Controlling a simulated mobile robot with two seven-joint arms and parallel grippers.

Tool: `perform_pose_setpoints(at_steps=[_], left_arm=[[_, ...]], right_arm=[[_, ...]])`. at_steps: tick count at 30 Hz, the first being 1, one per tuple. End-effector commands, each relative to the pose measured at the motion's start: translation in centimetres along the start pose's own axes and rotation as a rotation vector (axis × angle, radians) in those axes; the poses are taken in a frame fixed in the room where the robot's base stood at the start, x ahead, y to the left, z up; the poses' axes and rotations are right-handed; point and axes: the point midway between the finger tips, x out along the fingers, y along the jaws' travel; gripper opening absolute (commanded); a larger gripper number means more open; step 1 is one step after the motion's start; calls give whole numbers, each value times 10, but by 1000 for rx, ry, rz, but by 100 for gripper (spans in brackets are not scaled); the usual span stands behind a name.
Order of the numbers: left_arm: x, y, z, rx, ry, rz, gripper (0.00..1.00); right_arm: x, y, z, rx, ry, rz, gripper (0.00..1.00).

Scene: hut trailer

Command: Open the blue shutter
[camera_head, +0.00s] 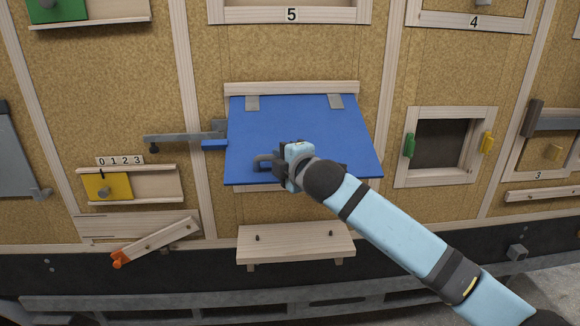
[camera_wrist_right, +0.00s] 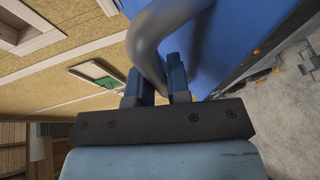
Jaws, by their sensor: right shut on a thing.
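The blue shutter (camera_head: 290,125) hangs from two grey hinges at its top edge, below the number 5 panel. Its lower edge is wider in the picture and appears to stand out from the wall; the opening behind it is hidden. My right gripper (camera_head: 279,165) is shut on the shutter's handle (camera_head: 264,160), near the lower edge. In the right wrist view, the grey curved handle (camera_wrist_right: 148,45) passes between the fingers (camera_wrist_right: 160,85), with the blue panel (camera_wrist_right: 225,35) beside it. My left gripper is not in view.
A grey latch bar (camera_head: 180,137) with a blue bracket (camera_head: 214,144) is left of the shutter. A wooden shelf (camera_head: 295,242) projects below. A framed opening (camera_head: 440,145) with green and yellow tabs is to the right, and a yellow slider (camera_head: 107,187) to the left.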

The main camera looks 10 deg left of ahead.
Motion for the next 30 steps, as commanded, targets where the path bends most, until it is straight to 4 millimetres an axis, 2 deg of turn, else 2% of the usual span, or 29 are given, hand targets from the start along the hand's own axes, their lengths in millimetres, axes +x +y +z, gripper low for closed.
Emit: perform_pose_setpoints(at_steps=[1,3,10,17,29,30], left_arm=[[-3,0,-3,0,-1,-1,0],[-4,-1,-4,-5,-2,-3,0],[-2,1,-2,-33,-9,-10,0],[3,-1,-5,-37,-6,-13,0],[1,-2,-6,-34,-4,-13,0],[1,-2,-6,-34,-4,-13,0]], right_arm=[[-3,16,-1,9,-1,-15,0],[-6,26,-4,24,-1,-52,0],[-12,48,-7,63,-1,-144,0],[-14,57,-8,79,-2,-181,0],[-14,57,-8,81,-2,-185,0],[-14,57,-8,81,-2,-185,26]])
